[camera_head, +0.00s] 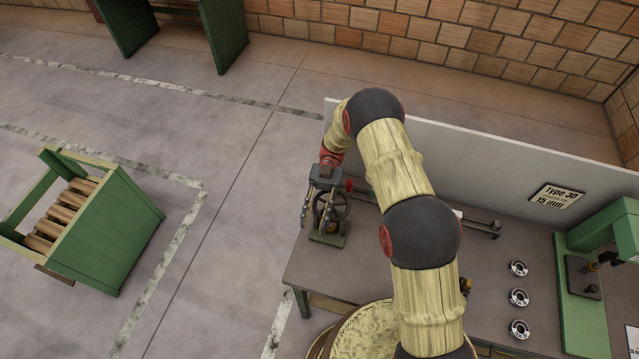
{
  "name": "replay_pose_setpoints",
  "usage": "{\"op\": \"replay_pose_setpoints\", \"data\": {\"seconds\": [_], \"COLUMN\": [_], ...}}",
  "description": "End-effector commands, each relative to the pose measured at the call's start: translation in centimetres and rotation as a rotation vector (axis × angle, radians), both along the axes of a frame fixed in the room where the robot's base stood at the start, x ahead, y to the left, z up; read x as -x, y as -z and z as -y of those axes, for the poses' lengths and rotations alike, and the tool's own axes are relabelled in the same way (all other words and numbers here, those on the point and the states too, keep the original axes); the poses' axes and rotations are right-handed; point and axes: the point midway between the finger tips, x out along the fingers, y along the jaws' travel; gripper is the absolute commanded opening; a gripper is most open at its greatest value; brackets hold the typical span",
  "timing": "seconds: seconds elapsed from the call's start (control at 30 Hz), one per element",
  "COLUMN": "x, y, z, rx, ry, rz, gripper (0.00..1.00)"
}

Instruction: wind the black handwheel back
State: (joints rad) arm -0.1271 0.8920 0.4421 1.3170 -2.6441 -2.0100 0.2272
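The black handwheel (343,203) stands upright on a small green-based unit (332,240) at the left end of the grey workbench (440,263). It has a dark rim and spokes. My gripper (317,216) points down at the wheel's left side. Its two fingers are apart, one left of the wheel and one in front of or at its rim. I cannot tell whether either finger touches the wheel. The gripper body hides the top left of the wheel.
A rail (480,226) lies along the bench's back, before a white panel (460,160) with a "Type 30, 15 mm" sign (557,198). Several ring parts (518,298) and a green press (577,290) are at right. A green crate stand (110,225) is on the floor left.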

Motion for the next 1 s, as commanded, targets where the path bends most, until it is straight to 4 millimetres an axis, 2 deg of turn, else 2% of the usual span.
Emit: {"op": "replay_pose_setpoints", "data": {"seconds": [0.03, 1.0], "x": [-0.2, -3.0], "y": [0.5, 0.5], "z": [-0.1, -2.1], "rx": [-0.001, -0.001], "ry": [0.025, 0.452], "rz": [0.003, 0.003], "gripper": [0.30, 0.30]}}
